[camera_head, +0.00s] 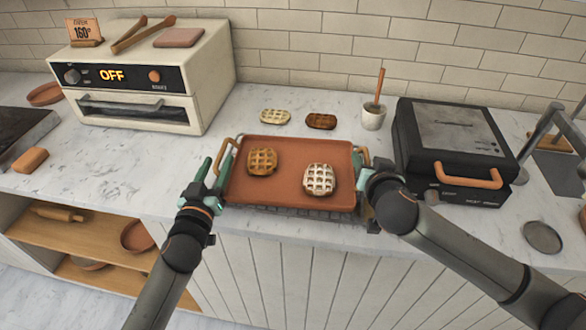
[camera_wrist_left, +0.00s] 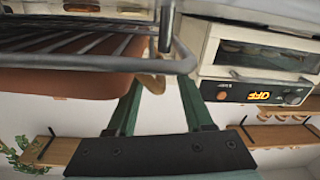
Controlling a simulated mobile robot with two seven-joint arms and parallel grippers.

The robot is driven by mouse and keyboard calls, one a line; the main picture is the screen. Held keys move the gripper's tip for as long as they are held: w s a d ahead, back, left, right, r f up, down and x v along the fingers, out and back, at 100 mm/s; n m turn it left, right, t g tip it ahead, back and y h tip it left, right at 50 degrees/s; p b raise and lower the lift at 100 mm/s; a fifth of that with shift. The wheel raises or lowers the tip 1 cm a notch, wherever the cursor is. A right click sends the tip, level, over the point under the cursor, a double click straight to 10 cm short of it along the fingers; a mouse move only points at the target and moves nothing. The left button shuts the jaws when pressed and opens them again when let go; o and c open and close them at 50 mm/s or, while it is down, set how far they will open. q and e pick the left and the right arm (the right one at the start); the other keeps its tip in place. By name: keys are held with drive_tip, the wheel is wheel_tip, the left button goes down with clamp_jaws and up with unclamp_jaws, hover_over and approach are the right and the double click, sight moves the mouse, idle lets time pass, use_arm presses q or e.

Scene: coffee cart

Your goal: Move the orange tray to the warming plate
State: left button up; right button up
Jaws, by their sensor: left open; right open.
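The orange tray (camera_head: 290,190) lies flat on the counter over a dark wire rack (camera_head: 290,213), with a golden waffle (camera_head: 262,161) and a pale waffle (camera_head: 319,178) on it. It has a tan handle at each end. My left gripper (camera_head: 215,168) is open at the tray's left end; the left wrist view shows a tan handle (camera_wrist_left: 150,82) between its green fingers (camera_wrist_left: 158,90), with the tray (camera_wrist_left: 70,83) and rack beside them. I cannot tell whether they touch. My right gripper (camera_head: 364,172) is open at the right handle, its fingers partly hidden. A dark flat plate (camera_head: 22,128) at the left edge may be the warming plate.
A cream oven reading OFF (camera_head: 140,85) stands back left, a black waffle press (camera_head: 450,140) to the right. An orange-brown block (camera_head: 30,160) sits near the dark plate.

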use_arm(q)
drive_tip(key=shift+w+d, duration=0.1)
drive_tip(key=shift+w, duration=0.45)
use_arm(e)
drive_tip(key=shift+w+f, duration=0.2)
drive_tip(key=shift+w, duration=0.3)
use_arm(q)
drive_tip(key=shift+c, duration=0.3)
use_arm(e)
drive_tip(key=shift+c, duration=0.2)
use_arm(q)
drive_tip(key=c, duration=0.7)
use_arm(e)
drive_tip(key=c, duration=0.7)
use_arm(q)
clamp_jaws()
use_arm(e)
clamp_jaws()
use_arm(q)
drive_tip(key=shift+a+f, duration=0.1)
drive_tip(key=shift+a, duration=0.15)
use_arm(e)
drive_tip(key=shift+d, duration=0.3)
